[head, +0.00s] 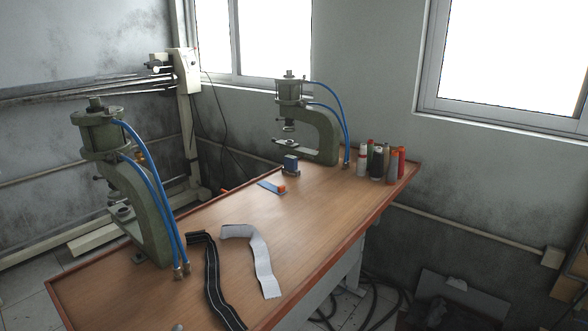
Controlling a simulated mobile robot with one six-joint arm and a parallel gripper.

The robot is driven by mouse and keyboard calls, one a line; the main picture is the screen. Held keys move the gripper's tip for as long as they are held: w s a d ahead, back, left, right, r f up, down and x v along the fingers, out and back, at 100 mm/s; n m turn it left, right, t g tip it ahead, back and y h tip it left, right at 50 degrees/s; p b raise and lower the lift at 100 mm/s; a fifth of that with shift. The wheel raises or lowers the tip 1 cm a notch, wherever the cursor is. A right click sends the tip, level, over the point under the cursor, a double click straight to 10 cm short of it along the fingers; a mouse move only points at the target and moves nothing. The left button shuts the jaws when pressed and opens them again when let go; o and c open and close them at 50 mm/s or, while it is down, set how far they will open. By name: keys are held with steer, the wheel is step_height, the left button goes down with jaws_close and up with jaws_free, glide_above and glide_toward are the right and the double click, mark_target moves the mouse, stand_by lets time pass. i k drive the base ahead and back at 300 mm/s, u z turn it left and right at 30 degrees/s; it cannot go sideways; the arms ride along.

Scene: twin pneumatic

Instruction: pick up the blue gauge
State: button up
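Two small blue things are on the wooden table (316,212) near the far press. The other is a flat blue piece (268,185) with an orange end, lying nearer to the camera. Both are small in the picture, and I cannot tell for sure which is the blue gauge. My gripper is not in view.
Green presses with blue hoses stand at the table's left (145,205) and far end (322,135). Several bottles (377,162) stand at the far right corner. A black strap (213,285) and a white strap (262,262) lie in front. The table's middle right is clear.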

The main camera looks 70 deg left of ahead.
mark_target(290, 162)
steer(key=i, duration=3.45)
steer(key=u, duration=4.8)
steer(key=i, duration=0.15)
steer(key=z, duration=2.65)
